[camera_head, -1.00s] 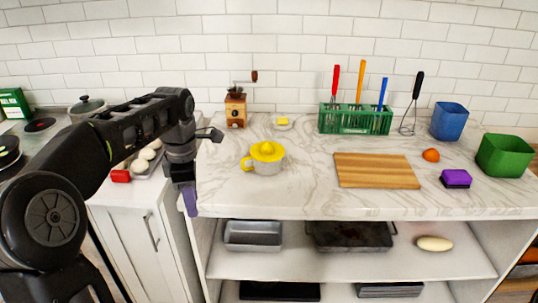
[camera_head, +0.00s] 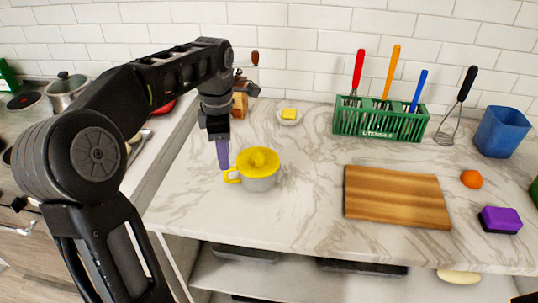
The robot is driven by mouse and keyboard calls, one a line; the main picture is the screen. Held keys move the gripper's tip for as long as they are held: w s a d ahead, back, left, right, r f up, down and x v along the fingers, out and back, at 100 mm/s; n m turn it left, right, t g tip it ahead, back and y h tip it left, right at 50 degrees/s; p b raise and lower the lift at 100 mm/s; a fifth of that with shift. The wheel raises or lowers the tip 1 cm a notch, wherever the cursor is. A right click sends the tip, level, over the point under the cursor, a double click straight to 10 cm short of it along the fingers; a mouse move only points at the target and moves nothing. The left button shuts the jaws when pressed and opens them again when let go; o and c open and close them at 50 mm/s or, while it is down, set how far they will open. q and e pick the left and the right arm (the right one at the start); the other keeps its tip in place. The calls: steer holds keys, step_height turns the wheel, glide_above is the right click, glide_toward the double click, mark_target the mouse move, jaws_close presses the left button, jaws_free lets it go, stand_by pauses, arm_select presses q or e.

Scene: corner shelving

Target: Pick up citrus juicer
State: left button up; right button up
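The citrus juicer (camera_head: 258,168) has a yellow reamer top, a yellow handle on its left and a pale grey cup. It stands upright on the marble counter (camera_head: 300,215). My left gripper (camera_head: 223,155) points down just left of and slightly behind the juicer, close to its handle. Its purple fingers overlap in this view, so I cannot tell whether they are open or shut. Nothing shows between them. I cannot tell whether they touch the juicer. My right gripper is not in view.
A wooden cutting board (camera_head: 396,197) lies to the right. A green utensil rack (camera_head: 380,122) and a small dish with butter (camera_head: 289,116) stand behind. A wooden grinder (camera_head: 240,100) is partly hidden by my arm. The counter in front of the juicer is clear.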

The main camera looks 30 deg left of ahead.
mark_target(226, 180)
arm_select(q)
steer(key=shift+s+r, duration=0.1)
steer(key=shift+s, duration=0.1)
steer(key=shift+w+f, duration=0.1)
steer(key=shift+f, duration=1.25)
step_height(226, 180, down, 5)
steer(key=shift+a+f+p, duration=0.1)
steer(key=shift+a+p, duration=0.05)
steer(key=shift+p, duration=0.45)
steer(key=shift+c, duration=0.4)
jaws_close()
stand_by(0.4)
